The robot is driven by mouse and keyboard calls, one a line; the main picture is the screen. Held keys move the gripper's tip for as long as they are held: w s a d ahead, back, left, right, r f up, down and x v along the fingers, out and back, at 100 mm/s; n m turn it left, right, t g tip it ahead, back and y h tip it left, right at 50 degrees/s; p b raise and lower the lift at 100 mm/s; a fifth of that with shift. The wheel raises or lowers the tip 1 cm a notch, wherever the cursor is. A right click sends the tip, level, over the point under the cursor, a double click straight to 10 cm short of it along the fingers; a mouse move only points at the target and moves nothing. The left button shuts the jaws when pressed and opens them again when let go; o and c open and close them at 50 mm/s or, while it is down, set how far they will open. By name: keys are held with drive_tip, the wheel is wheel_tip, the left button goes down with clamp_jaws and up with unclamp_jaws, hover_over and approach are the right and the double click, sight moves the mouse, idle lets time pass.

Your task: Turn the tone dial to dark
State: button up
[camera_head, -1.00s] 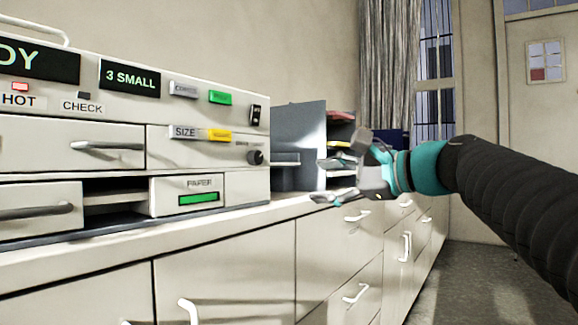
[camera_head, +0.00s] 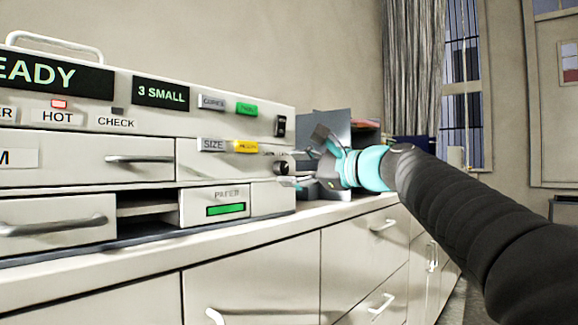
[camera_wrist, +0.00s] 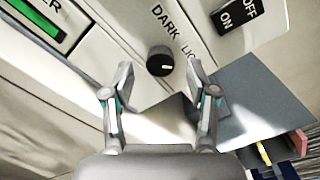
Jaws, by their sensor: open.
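The tone dial (camera_wrist: 160,61) is a round dark knob with a pale pointer mark on the copier's front panel. In the wrist view the word DARK (camera_wrist: 166,20) stands beside it, and a partly hidden label starting "LI" is on its other side. The dial (camera_head: 282,167) also shows in the head view at the right end of the panel. My gripper (camera_wrist: 162,75) is open, its fingers apart on either side of the dial's line, with the dial just beyond the tips. In the head view my gripper (camera_head: 296,169) is close to the dial; contact cannot be told.
An ON/OFF rocker switch (camera_wrist: 234,14) sits near the dial. A grey upright organiser (camera_head: 330,126) with folders stands close behind my gripper. The green PAPER indicator (camera_head: 226,209) is below left. The counter's front edge (camera_head: 250,232) runs beneath.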

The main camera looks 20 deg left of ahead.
drive_tip(key=shift+x, duration=0.95)
clamp_jaws()
